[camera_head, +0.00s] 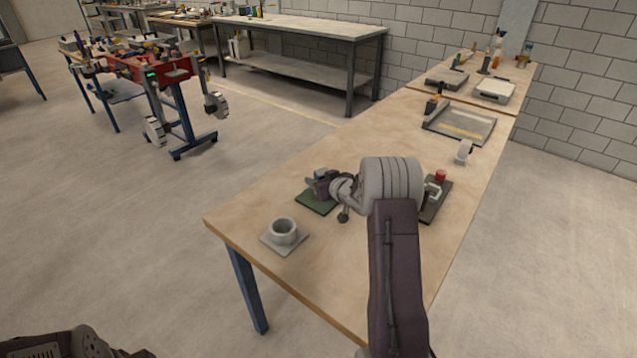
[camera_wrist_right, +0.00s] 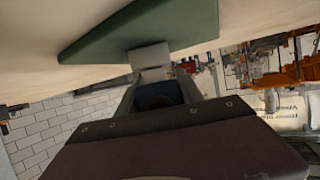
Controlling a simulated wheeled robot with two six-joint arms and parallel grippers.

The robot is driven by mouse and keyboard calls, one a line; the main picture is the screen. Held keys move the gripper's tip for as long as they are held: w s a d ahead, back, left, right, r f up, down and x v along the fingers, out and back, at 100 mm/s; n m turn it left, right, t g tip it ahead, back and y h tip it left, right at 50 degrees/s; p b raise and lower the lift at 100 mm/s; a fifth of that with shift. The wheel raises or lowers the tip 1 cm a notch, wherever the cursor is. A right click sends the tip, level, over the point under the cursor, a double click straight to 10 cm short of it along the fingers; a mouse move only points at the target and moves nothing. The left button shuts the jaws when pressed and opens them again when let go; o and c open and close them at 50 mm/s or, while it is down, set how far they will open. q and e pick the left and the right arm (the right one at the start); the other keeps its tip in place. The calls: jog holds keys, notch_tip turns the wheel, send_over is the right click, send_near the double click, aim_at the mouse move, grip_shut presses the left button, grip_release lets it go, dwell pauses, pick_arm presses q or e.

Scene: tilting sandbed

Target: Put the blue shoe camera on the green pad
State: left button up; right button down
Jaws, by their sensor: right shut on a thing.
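The green pad (camera_head: 314,204) lies flat on the wooden table, left of my right forearm in the head view. It also fills the upper part of the right wrist view (camera_wrist_right: 140,32). My right gripper (camera_head: 318,184) is low over the pad. In the right wrist view its jaws (camera_wrist_right: 158,84) are shut on a dark blue thing (camera_wrist_right: 160,97), which appears to be the blue shoe camera. A light grey block (camera_wrist_right: 150,55) overlaps the pad's edge there. I cannot tell whether the held thing touches the pad. My left gripper is not in view.
A grey round cup-like holder (camera_head: 283,232) on a square plate stands near the table's left corner. A dark base with a red knob (camera_head: 440,175) is right of my wrist. A shallow tray (camera_head: 460,124) lies farther back. Bare wood (camera_head: 345,262) lies in front.

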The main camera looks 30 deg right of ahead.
jog(key=shift+r, duration=0.1)
jog(key=c, duration=0.8)
grip_release()
jog(key=shift+o, duration=0.2)
jog(key=shift+r, duration=0.15)
jog(key=p+v, duration=0.1)
jog(key=v, duration=1.1)
jog(key=shift+s, duration=0.1)
